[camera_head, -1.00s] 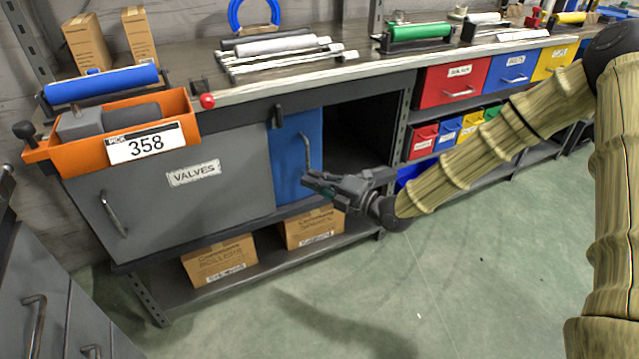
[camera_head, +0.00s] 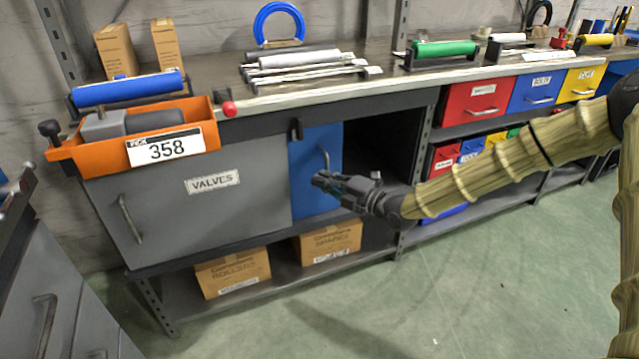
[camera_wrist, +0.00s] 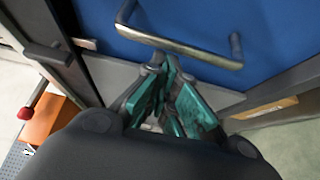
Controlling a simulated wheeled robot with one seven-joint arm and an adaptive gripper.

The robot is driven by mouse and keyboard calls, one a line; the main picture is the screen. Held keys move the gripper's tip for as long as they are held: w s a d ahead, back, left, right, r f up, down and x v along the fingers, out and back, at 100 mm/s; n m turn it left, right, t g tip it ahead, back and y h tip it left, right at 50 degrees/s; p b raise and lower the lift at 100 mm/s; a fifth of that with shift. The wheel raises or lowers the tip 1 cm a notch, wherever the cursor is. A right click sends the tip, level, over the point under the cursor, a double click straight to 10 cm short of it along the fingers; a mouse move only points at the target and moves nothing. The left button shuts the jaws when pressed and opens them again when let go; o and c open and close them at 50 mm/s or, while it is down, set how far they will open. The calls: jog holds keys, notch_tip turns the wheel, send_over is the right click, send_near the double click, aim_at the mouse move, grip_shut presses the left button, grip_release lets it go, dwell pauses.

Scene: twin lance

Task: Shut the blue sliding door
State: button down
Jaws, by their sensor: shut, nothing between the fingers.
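The blue sliding door (camera_head: 308,170) shows as a narrow upright panel right of the grey door labelled VALVES (camera_head: 190,200). A dark open gap (camera_head: 385,150) lies to its right, so the cabinet is partly open. Its metal handle (camera_head: 324,157) is near the blue panel's right edge. My gripper (camera_head: 318,180) is shut and empty in front of the panel, by the handle's lower end. In the wrist view, the closed fingertips (camera_wrist: 165,65) overlap the bar handle (camera_wrist: 180,45) on the blue face; I cannot tell whether they touch it.
An orange bin (camera_head: 140,150) marked 358 and a red knob (camera_head: 229,109) are at the bench's left. Cardboard boxes (camera_head: 232,273) stand on the lower shelf. Coloured drawers (camera_head: 478,100) are to the right. Grey drawers (camera_head: 60,285) stand front left. The green floor (camera_head: 480,280) is clear.

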dwell(0.3)
jog(key=w+d, duration=0.4)
jog(key=d, duration=1)
jog(key=w+d+p, duration=0.1)
jog(key=w+d, duration=0.4)
jog(key=d, duration=0.9)
jog(key=shift+w+d, duration=0.15)
jog(key=shift+d, duration=0.1)
